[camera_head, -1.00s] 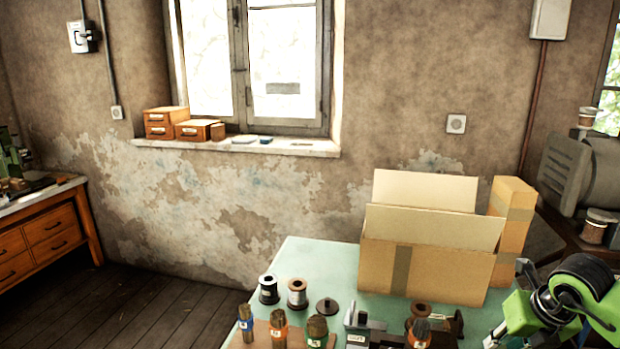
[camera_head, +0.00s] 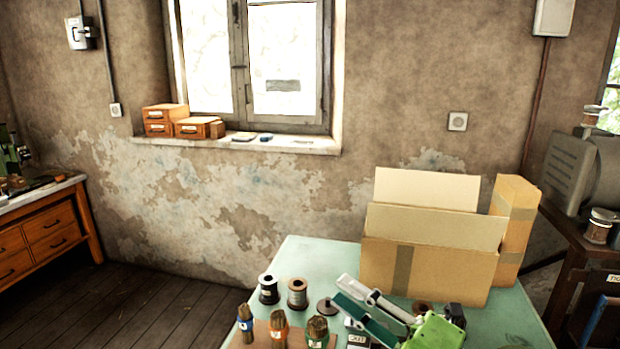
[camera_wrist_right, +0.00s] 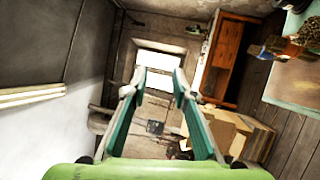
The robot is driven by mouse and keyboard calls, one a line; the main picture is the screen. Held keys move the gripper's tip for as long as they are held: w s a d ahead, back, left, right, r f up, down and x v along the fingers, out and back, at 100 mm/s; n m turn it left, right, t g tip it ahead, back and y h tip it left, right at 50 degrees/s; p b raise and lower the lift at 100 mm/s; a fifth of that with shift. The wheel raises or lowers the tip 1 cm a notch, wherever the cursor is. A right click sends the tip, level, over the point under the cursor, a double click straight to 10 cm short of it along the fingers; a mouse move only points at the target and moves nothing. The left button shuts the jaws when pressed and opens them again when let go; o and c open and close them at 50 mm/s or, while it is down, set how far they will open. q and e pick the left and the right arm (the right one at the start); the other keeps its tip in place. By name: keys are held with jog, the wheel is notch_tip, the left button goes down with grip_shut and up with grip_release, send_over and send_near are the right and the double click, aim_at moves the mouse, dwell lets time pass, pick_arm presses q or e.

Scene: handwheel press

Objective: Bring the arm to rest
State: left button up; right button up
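My right gripper (camera_head: 342,291) reaches in over the front right of the green table (camera_head: 308,255), with its fingers pointing up and to the left in the head view. Its green body is cut by the lower edge. In the right wrist view the gripper (camera_wrist_right: 159,74) has its two green-padded fingers well apart, with nothing between them. In the head view the gripper covers some small items behind it; whether it touches any of them cannot be told. My left gripper is in neither view.
An open cardboard box (camera_head: 430,265) stands behind the right gripper, with a tall carton (camera_head: 513,222) beside it. A dark spool (camera_head: 268,289), a copper-toned spool (camera_head: 297,293) and several brushes (camera_head: 280,328) stand left of the gripper. The table's back left is clear.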

jog(key=w+d+f+m+t+h, duration=0.1)
jog(key=w+d+m+t+h, duration=0.2)
jog(key=d+m+t+h, duration=0.85)
jog(key=s+d+f+m+g+h, duration=0.3)
jog(key=f+m+g, duration=0.2)
jog(key=f+m, duration=0.3)
jog(key=s+d+f+m+g+h, duration=0.4)
jog(key=f+m+g, duration=0.2)
jog(key=f, duration=0.5)
jog(key=s+a+f+m+g+y, duration=0.1)
jog(key=s+a+f+g, duration=0.1)
jog(key=s+f+g, duration=0.65)
jog(key=s+a+f+m+g+y, duration=0.1)
jog(key=s+a+f+y, duration=0.15)
jog(key=s+f, duration=0.7)
jog(key=s+f+g+h, duration=0.1)
jog(key=s+f, duration=0.2)
jog(key=f, duration=0.9)
jog(key=s+f, duration=0.2)
jog(key=f, duration=1)
jog(key=s+d+f+g, duration=0.1)
jog(key=s+d+f, duration=0.1)
jog(key=s+f, duration=1.3)
jog(key=shift+s+d+f+n+g+b, duration=0.35)
jog(key=shift+s+d+f+b, duration=0.1)
jog(key=shift+s, duration=0.65)
